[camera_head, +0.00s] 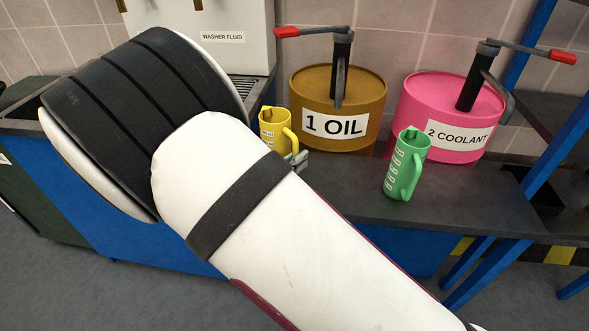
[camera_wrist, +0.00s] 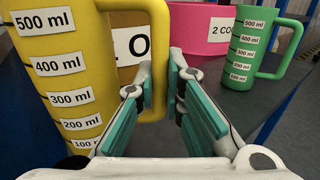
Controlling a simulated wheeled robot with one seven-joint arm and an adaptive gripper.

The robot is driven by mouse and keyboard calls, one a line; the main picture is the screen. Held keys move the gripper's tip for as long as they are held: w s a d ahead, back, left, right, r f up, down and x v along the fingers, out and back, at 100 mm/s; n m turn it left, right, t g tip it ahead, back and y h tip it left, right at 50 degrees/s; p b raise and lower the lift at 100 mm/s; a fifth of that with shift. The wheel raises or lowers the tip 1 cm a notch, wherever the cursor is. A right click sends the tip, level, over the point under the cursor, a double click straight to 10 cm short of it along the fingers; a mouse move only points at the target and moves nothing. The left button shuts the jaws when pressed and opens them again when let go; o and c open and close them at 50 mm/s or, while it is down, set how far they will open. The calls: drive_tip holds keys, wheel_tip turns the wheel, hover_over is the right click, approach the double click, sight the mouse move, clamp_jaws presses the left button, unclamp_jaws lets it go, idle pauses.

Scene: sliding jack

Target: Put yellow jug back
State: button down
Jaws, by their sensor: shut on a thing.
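The yellow jug (camera_head: 270,132) stands upright at the bench's back, left of the oil drum; my arm hides its base in the head view. In the wrist view the yellow jug (camera_wrist: 58,75) fills the left side, with its volume labels facing me. My gripper (camera_wrist: 161,68) is shut on the jug's handle, which passes between the fingers. In the head view only a bit of my gripper (camera_head: 301,159) shows beside the handle. I cannot tell whether the jug's base touches the bench.
A brown oil drum (camera_head: 312,92) and a pink coolant drum (camera_head: 418,92), both with pump handles, stand behind. A green jug (camera_head: 402,162) stands upright on the dark bench (camera_head: 345,184). A washer fluid tank (camera_head: 240,58) is at the back left. The bench is clear between the jugs.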

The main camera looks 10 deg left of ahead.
drive_tip(key=shift+f, duration=1.35)
drive_tip(key=c, duration=1.7)
unclamp_jaws()
drive_tip(key=shift+s+a, duration=0.15)
drive_tip(key=v, duration=1.1)
drive_tip(key=shift+s+a+p, duration=0.15)
drive_tip(key=shift+s+p, duration=0.1)
drive_tip(key=shift+p, duration=0.15)
